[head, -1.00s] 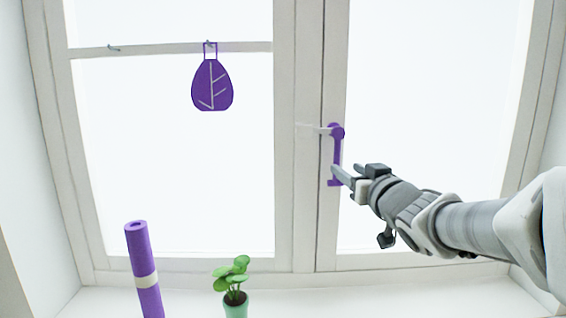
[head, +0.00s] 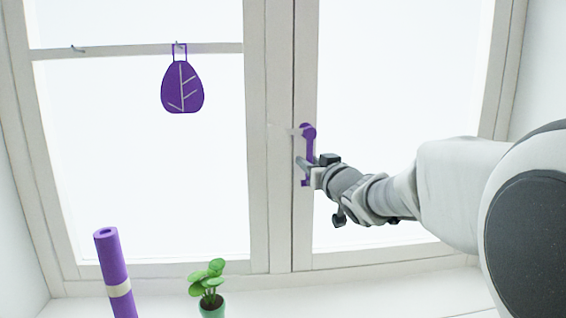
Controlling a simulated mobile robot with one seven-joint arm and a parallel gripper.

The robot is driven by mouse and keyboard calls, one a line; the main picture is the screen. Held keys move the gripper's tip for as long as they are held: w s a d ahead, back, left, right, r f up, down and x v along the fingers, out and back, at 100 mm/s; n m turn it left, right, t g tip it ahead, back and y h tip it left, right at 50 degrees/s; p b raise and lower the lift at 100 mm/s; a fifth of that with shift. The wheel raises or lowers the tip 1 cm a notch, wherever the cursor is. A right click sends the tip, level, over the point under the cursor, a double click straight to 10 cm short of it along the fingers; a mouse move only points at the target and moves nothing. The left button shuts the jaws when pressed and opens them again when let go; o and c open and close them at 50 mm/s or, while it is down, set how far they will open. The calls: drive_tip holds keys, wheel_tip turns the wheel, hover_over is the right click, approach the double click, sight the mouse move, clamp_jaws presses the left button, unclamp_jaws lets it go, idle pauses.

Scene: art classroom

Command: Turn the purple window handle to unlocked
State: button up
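The purple window handle (head: 308,132) is on the middle upright of the window frame in the head view. Its round pivot is at the top and its lever points straight down. My gripper (head: 301,163) comes in from the right, with its tips at the lower half of the lever and overlapping it in the picture. The gripper hides part of the lever; the lever's lower end shows just below it. I cannot tell whether the fingers touch the lever or are closed around it. A small pale bar (head: 288,131) sticks out left of the pivot.
A purple leaf-shaped ornament (head: 182,87) hangs from a hook on the left pane's crossbar (head: 120,50). A purple roll (head: 114,275) with a pale band and a potted green plant (head: 208,285) stand at the lower left. The sill (head: 385,295) right of the plant looks clear.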

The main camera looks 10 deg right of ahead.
clamp_jaws()
idle(1.1)
